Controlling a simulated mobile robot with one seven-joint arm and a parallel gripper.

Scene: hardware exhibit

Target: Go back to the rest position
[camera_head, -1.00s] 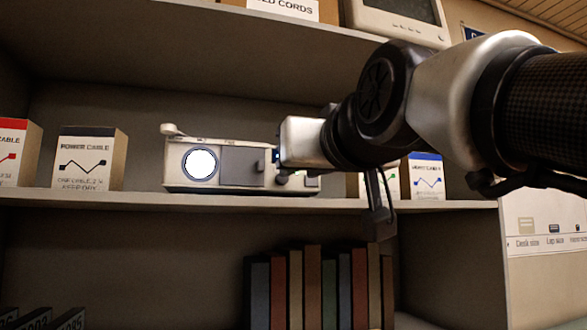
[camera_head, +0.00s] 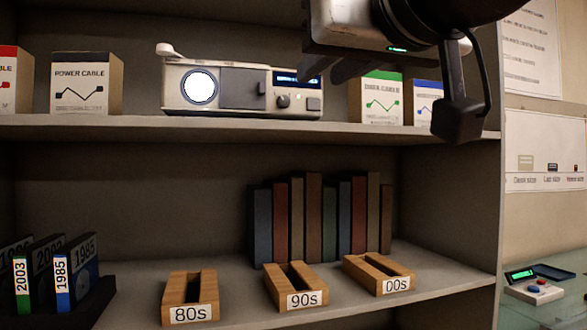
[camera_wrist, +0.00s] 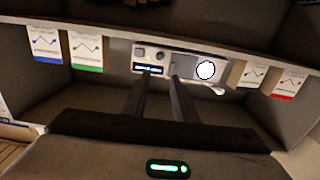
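My gripper (camera_head: 328,72) hangs at the top of the head view, in front of the upper shelf and near the right end of a white device. In the wrist view its two fingers (camera_wrist: 159,76) stand apart with nothing between them. The white device (camera_head: 241,89) has a round bright lens, a grey panel, a knob and a lit display partly covered by the gripper. It stands upright on the shelf and also shows in the wrist view (camera_wrist: 181,64). I cannot tell whether the gripper touches it.
Cable boxes stand left (camera_head: 87,84) and right (camera_head: 381,98) of the device. Below are a row of books (camera_head: 315,215), wooden slots labelled 80s (camera_head: 190,298), 90s (camera_head: 296,287) and 00s (camera_head: 379,274), and dated cases (camera_head: 58,275) at left. A small console (camera_head: 534,289) lies on a glass surface at right.

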